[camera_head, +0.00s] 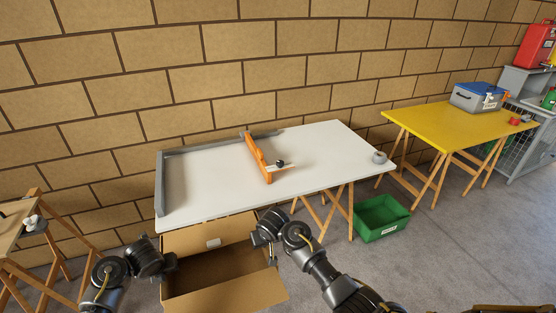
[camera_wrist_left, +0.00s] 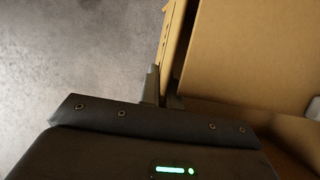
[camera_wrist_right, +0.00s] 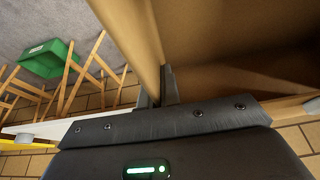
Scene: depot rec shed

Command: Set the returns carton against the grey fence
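The returns carton (camera_head: 228,296) is an open brown cardboard box with a white label on its far side. It is in front of the white table's near edge in the head view; its underside is out of view. My left gripper (camera_head: 172,262) is at its left wall and my right gripper (camera_head: 272,257) at its right wall. In the left wrist view the carton (camera_wrist_left: 240,50) has its wall edge between the close-set fingers (camera_wrist_left: 162,90). In the right wrist view the fingers (camera_wrist_right: 157,90) pinch the other wall. The grey fence (camera_head: 160,186) runs along the table's left and back edges.
A green crate (camera_head: 381,218) stands on the floor. A yellow table (camera_head: 440,122) is at right, a wooden trestle (camera_head: 40,265) at left.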

